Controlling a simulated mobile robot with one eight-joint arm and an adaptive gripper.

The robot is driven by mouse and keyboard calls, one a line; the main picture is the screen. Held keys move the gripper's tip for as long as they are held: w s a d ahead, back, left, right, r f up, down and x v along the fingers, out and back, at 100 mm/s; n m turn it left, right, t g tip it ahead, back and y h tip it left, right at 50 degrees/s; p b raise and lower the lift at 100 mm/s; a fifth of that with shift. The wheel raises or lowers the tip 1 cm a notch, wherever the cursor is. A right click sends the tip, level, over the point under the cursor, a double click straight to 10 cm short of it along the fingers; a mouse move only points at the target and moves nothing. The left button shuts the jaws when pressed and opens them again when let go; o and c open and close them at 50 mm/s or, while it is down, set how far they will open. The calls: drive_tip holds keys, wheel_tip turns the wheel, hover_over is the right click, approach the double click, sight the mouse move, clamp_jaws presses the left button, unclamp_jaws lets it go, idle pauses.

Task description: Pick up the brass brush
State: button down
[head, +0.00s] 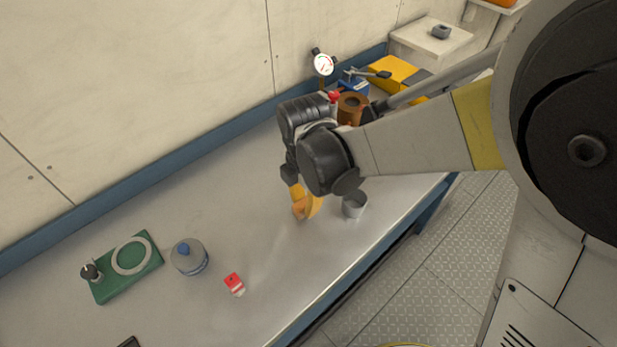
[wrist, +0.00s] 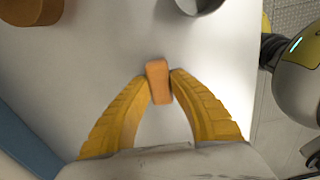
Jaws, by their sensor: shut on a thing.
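My gripper (wrist: 159,88) has its two yellow fingers closed on a small orange-brown block in the wrist view, which I take to be the brass brush (wrist: 157,73). The block sits between the fingertips; no bristles show. In the head view my gripper (head: 306,203) points down over the bench, left of a grey cup, and the orange block (head: 298,209) shows only in part at the fingertips. I cannot tell whether it touches the bench top.
On the metal bench (head: 245,240), the grey cup (head: 354,205) stands close right of my gripper. A brown hollow cylinder (head: 352,105), a dial gauge (head: 323,64) and a yellow box (head: 394,73) are behind. A blue-capped jar (head: 189,257), red-topped item (head: 235,284) and green board (head: 125,266) lie left.

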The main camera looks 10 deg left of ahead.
wheel_tip(320, 180, up, 4)
drive_tip(key=shift+d+f+p, duration=0.1)
drive_tip(key=shift+f+p, duration=0.15)
drive_tip(key=shift+p, duration=0.5)
drive_tip(key=s+d+r+p, duration=0.2)
drive_tip(key=d+r, duration=0.4)
drive_tip(key=d, duration=0.5)
drive_tip(key=shift+s+d+p, duration=0.15)
drive_tip(key=shift+p, duration=0.65)
drive_tip(key=shift+r, duration=0.1)
drive_tip(key=c, duration=2.1)
unclamp_jaws()
clamp_jaws()
